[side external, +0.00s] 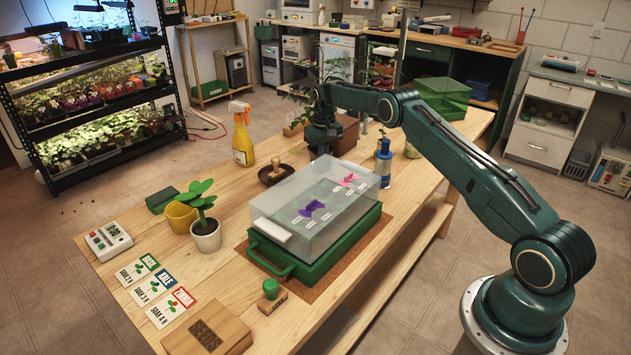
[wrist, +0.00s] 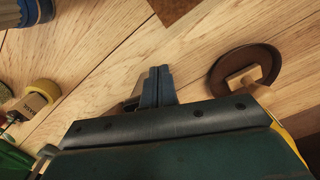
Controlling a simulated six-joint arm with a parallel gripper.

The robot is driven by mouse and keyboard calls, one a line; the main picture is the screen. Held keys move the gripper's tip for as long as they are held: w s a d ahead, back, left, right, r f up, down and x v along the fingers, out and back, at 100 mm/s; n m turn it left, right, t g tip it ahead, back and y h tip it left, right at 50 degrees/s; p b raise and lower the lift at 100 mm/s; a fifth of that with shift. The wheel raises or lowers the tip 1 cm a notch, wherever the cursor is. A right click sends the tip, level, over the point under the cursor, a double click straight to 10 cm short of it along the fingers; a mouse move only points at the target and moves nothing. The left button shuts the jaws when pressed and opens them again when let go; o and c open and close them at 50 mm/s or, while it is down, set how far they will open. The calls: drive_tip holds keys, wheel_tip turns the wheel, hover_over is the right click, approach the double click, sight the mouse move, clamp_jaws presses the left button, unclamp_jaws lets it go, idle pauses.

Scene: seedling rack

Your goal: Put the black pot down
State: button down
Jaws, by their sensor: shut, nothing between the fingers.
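I cannot make out a black pot in either view. My gripper (side external: 321,150) points down over the far half of the wooden table, behind the clear-lidded green tray. In the wrist view its fingers (wrist: 158,85) are pressed together over wooden boards, with nothing seen between them. A dark brown saucer (side external: 267,179) with a wooden-handled object on it lies left of the gripper; the saucer also shows in the wrist view (wrist: 215,72), right of the fingers and apart from them. My arm hides part of the table behind the gripper.
The green tray (side external: 297,275) with its clear lid (side external: 330,208) stands in front of the gripper. A yellow spray bottle (side external: 242,145) stands to the left, a blue bottle (side external: 383,165) to the right. A brown box (side external: 345,135) is behind. A white pot (side external: 206,238) holds a plant.

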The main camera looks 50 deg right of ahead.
idle(0.3)
wheel_tip(320, 180, up, 10)
idle(0.8)
drive_tip(key=c, duration=0.9)
unclamp_jaws()
drive_tip(key=shift+d, duration=0.1)
drive_tip(key=shift+c, duration=0.2)
drive_tip(key=o, duration=0.5)
drive_tip(key=shift+d+t, duration=0.25)
drive_tip(key=shift+t, duration=0.05)
drive_tip(key=shift+o, duration=0.2)
drive_tip(key=shift+s+d+r+n+t+h, duration=0.35)
drive_tip(key=shift+s+n+t, duration=0.1)
drive_tip(key=shift+t, duration=0.45)
drive_tip(key=shift+s+d+r+n+t+h, duration=0.3)
drive_tip(key=shift+s+n+t, duration=0.15)
drive_tip(key=shift+t, duration=0.45)
drive_tip(key=shift+w+f, duration=0.1)
drive_tip(key=shift+x, duration=6.8)
